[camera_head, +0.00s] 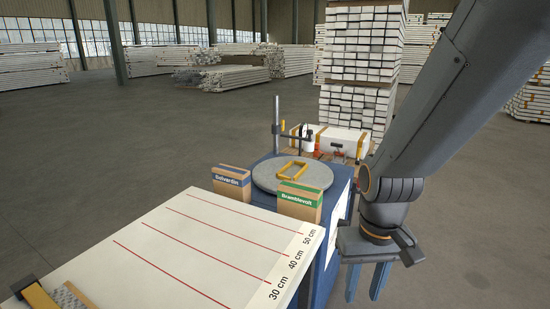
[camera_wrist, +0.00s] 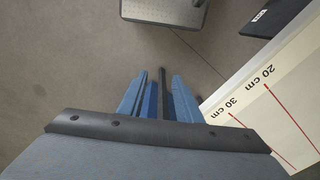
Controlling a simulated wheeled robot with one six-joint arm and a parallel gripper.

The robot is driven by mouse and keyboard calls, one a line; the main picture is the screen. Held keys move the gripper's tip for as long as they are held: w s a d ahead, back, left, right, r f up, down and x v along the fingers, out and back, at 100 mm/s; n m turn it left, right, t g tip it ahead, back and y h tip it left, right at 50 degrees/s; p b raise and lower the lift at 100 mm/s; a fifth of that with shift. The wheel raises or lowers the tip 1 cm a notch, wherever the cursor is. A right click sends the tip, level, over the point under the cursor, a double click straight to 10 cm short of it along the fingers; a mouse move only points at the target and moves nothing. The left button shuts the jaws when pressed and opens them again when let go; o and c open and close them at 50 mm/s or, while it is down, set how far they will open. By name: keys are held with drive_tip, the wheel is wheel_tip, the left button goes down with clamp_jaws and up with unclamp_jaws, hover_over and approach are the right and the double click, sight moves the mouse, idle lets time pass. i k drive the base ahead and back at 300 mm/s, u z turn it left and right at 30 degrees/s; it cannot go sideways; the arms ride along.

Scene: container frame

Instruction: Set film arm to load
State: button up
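A yellow rectangular frame (camera_head: 291,170) lies on the turntable. My gripper (camera_head: 366,281) points down, right of the blue base (camera_head: 335,207) under the turntable. Its two blue fingers are apart, with nothing seen held. The fingers also show in the wrist view (camera_wrist: 160,97); the film arm is not recognisable there.
A blue-labelled carton (camera_head: 231,182) and a green-labelled carton (camera_head: 299,202) stand by the turntable. A cream table (camera_head: 190,245) with red lines fills the front left. A white strapped package (camera_head: 335,139) and a tall timber stack (camera_head: 360,70) stand behind. Open floor lies left.

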sight(308, 144)
drive_tip(key=z, duration=0.5)
drive_tip(key=i, duration=0.7)
drive_tip(key=z, duration=1)
drive_tip(key=i, duration=1.65)
drive_tip(key=u, duration=1)
drive_tip(key=i, duration=0.25)
drive_tip(key=u, duration=0.05)
